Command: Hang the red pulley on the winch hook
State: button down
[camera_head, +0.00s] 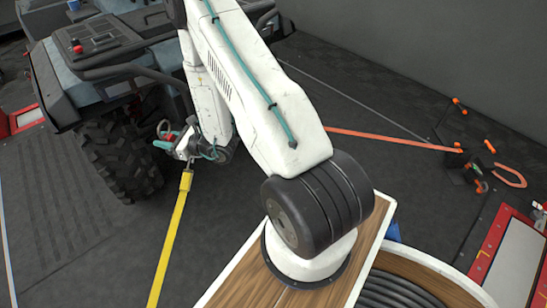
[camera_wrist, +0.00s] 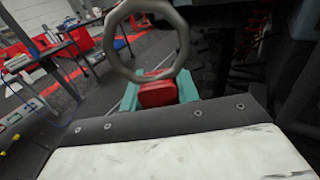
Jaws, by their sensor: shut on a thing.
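My gripper (camera_head: 168,139) is beside the vehicle's front wheel in the head view. In the wrist view its teal fingers (camera_wrist: 160,96) are shut on a red part, which I take to be the red pulley (camera_wrist: 157,93). A bit of red also shows at the gripper in the head view (camera_head: 172,137). A large grey metal ring (camera_wrist: 178,58) stands just beyond the red part and overlaps it in the picture. I cannot tell whether the ring belongs to the pulley. I cannot make out the winch hook in either view.
The vehicle's knobbly tyre (camera_head: 122,160) is close left of the gripper. A yellow strap (camera_head: 172,225) runs from near the gripper to the picture's bottom. An orange strap (camera_head: 390,139) runs right to a floor anchor (camera_head: 465,160). Dark floor is open at left front.

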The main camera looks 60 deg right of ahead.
jog(key=s+d+f+m+h, duration=0.2)
jog(key=s+d+f+h, duration=0.15)
jog(key=d+f, duration=0.5)
jog(key=s+d+f+m+h, duration=0.25)
jog(key=s+d+f, duration=0.25)
jog(key=d, duration=0.6)
jog(key=s+d+f+m+g+h, duration=0.1)
jog(key=s+d+f+m+h, duration=0.25)
jog(key=s+d+f, duration=0.75)
jog(key=w+d+f+n, duration=0.1)
jog(key=w+f, duration=0.3)
jog(key=w, duration=0.5)
jog(key=shift+w+d+f+h, duration=0.2)
jog(key=shift+w+f+h, duration=0.05)
jog(key=shift+f+h, duration=0.1)
